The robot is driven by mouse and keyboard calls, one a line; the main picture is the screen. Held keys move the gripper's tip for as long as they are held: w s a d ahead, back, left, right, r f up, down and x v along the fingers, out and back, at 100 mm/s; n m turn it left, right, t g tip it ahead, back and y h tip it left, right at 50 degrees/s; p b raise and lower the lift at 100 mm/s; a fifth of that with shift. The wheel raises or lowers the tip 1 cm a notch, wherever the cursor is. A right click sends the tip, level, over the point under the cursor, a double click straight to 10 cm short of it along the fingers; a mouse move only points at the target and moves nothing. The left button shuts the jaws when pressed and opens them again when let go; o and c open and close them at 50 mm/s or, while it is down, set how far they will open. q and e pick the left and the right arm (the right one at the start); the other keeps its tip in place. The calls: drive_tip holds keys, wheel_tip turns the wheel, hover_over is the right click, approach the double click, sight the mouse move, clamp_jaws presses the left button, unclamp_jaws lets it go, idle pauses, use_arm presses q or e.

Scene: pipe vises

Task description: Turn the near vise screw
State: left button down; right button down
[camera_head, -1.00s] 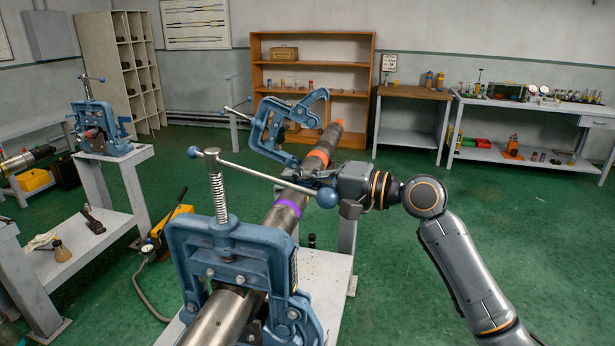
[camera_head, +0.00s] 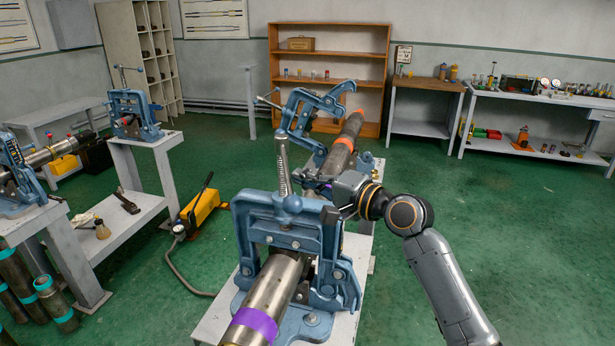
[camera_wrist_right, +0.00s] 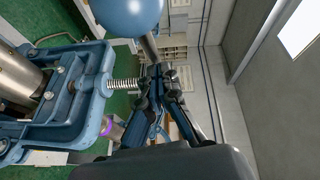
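The near blue vise (camera_head: 287,228) clamps a steel pipe. Its upright screw (camera_head: 283,170) rises from the yoke, and the handle bar points toward the head camera, with a blue ball (camera_head: 291,204) at its near end. My right gripper (camera_head: 312,183) reaches in from the right beside the bar. In the right wrist view the gripper's fingers (camera_wrist_right: 160,72) are close together at the bar, with the big ball (camera_wrist_right: 130,12) just above and the threaded screw (camera_wrist_right: 124,86) to their left. The exact finger contact is partly hidden. My left gripper is not in view.
A second blue vise (camera_head: 305,120) stands farther along the pipe, behind my right gripper. Another vise (camera_head: 133,113) stands on a bench at left. A yellow pump (camera_head: 200,212) with a hose lies on the green floor. The floor to the right is open.

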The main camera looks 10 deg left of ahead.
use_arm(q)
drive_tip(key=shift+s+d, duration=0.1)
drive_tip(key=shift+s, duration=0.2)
use_arm(e)
drive_tip(key=shift+s+a, duration=0.25)
drive_tip(key=shift+a, duration=0.2)
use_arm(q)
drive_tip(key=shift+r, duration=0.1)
use_arm(e)
drive_tip(key=shift+r, duration=0.1)
